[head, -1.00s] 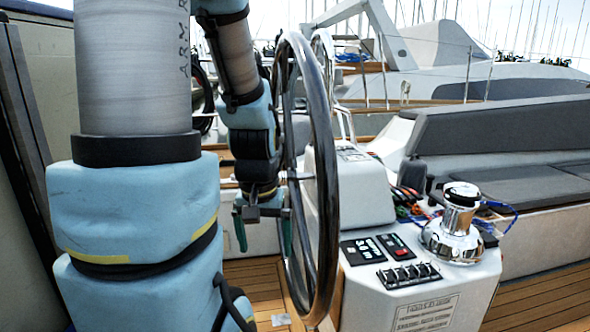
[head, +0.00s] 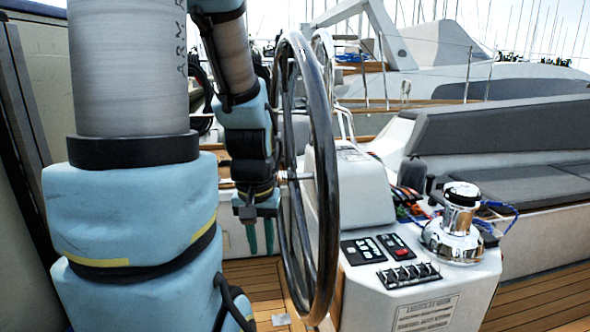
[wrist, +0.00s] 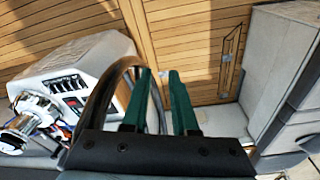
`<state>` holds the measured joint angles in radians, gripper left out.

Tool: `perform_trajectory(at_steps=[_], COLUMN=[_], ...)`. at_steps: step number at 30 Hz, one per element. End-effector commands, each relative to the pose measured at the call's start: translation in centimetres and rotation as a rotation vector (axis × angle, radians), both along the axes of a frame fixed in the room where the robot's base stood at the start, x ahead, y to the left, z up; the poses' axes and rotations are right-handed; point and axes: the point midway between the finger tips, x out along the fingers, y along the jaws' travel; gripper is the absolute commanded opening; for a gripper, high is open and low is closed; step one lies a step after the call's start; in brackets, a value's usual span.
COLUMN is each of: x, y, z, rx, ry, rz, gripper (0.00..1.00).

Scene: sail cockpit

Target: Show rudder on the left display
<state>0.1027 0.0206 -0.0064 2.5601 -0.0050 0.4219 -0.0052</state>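My gripper (head: 260,240) points down just left of the steering wheel (head: 328,170) in the head view. Its two green fingers are empty, with a narrow gap between them. In the wrist view the fingers (wrist: 160,72) point at the deck, right beside the wheel rim (wrist: 103,92). I cannot make out a left display. The console pod (head: 352,190) behind the wheel shows its side, and its wheel-facing face is hidden. Two dark panels with small buttons, a left one (head: 362,251) and a right one (head: 396,246), lie on the console top.
A row of switches (head: 408,274) and a chrome winch (head: 455,228) with blue rope sit on the white console (head: 470,285). Grey bench cushions (head: 510,190) are at the right.

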Motion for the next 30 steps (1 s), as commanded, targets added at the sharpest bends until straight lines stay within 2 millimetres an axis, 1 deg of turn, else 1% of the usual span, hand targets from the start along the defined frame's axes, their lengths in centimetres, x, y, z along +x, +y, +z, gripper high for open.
perform_trajectory(at_steps=[1,6,7,30], x=[0.00,0.01,0.01,0.00], y=[0.00,0.00,0.00,0.00], z=[0.00,0.00,0.00,0.00], rx=[0.000,0.000,0.000,0.000], ry=[0.000,0.000,0.000,0.000], rz=[0.000,0.000,0.000,0.000], gripper=[0.20,0.01,0.00,0.00])
